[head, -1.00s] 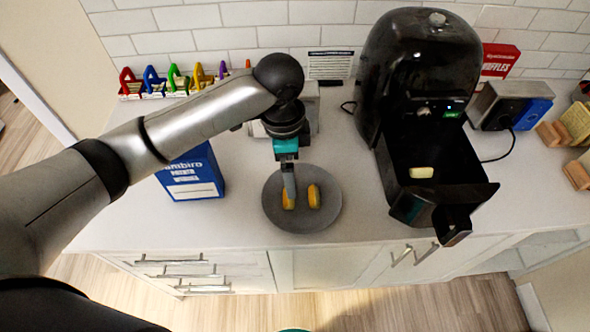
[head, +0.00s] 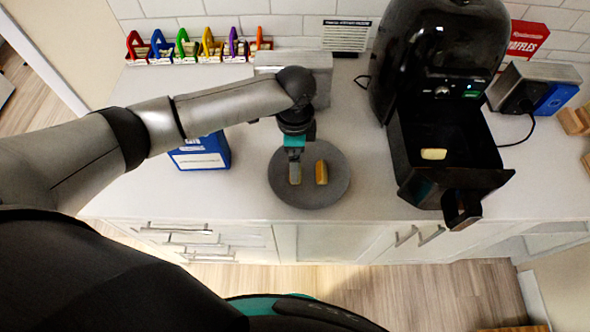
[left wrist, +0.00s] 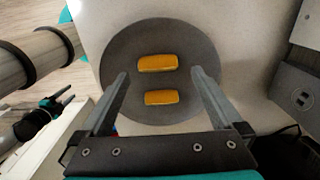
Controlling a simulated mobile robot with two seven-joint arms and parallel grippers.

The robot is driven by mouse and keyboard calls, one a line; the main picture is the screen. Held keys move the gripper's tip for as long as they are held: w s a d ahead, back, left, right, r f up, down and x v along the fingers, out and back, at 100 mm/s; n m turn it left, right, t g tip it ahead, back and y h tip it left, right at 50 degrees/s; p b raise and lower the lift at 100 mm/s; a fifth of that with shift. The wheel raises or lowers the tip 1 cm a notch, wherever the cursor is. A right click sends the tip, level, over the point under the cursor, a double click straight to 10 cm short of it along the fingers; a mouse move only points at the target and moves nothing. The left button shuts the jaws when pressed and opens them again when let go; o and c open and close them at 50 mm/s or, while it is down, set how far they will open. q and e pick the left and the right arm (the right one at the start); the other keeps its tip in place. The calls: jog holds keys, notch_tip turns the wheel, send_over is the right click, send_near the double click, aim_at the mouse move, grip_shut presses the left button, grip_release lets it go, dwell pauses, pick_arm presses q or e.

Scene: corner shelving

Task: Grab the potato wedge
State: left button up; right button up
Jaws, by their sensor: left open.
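Two yellow-orange potato wedges lie side by side on a round dark grey plate (head: 309,199). The right wedge (head: 321,172) is in clear view in the head view; the left one is mostly hidden behind my gripper there. In the left wrist view, one wedge (left wrist: 157,63) lies farther off and the other (left wrist: 161,97) nearer the gripper's base. My left gripper (head: 294,180) points down over the plate, open and empty, its fingers apart on either side of the wedges' ends. What seems to be my right gripper (left wrist: 50,103) shows small at the left wrist view's edge.
A black air fryer (head: 440,50) stands right of the plate, its drawer (head: 460,180) pulled out with a pale yellow piece (head: 433,154) inside. A blue box (head: 202,152) stands left, under my arm. Coloured letter-like holders (head: 190,48) line the wall.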

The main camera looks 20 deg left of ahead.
pick_arm(q)
notch_tip(320, 180, down, 4)
jog(key=shift+s+d+f, duration=0.1)
jog(key=shift+d, duration=0.05)
jog(key=shift+c, duration=0.4)
jog(key=c, duration=1.2)
jog(key=shift+o, duration=0.2)
